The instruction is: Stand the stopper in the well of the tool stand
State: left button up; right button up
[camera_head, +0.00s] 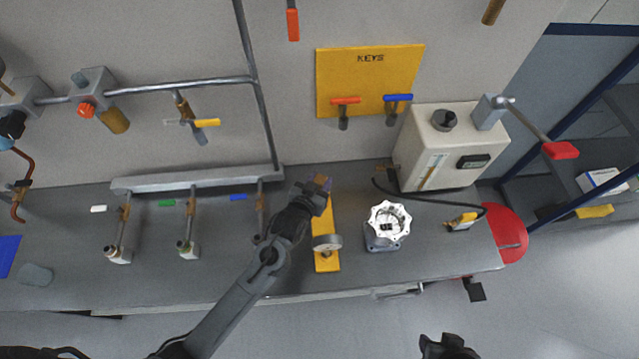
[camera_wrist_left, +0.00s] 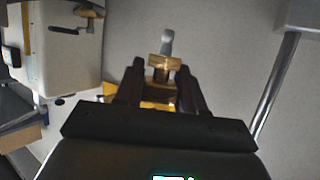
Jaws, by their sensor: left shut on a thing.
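My left gripper (camera_head: 321,187) is over the far end of a narrow yellow plate (camera_head: 326,264) on the bench. In the left wrist view its fingers (camera_wrist_left: 160,82) are shut on a brass piece with a wide flat top (camera_wrist_left: 165,64), which I take for the stopper. In the head view the gripper mostly hides the held piece. The yellow plate, perhaps the tool stand, carries a round grey part (camera_head: 327,242) near its front end. I cannot make out the well. My right gripper (camera_head: 448,346) is at the bottom edge, away from the bench; its jaws are unclear.
A white-topped round housing (camera_head: 389,221) stands right of the yellow plate. A cream box (camera_head: 449,146) with a black cable stands behind it. Pipes with valves (camera_head: 190,222) stand to the left. A yellow KEYS board (camera_head: 369,80) hangs on the wall.

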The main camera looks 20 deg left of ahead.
pick_arm(q)
jog(key=shift+w+d, duration=0.1)
dwell(0.3)
jog(key=shift+r+p, duration=0.1)
jog(key=shift+p, duration=0.25)
jog(key=shift+f+b, duration=1.75)
jog(key=shift+f, duration=1.2)
jog(key=shift+p, duration=0.9)
jog(key=shift+f+b, duration=1)
jog(key=shift+f, duration=0.8)
jog(key=o, duration=1.2)
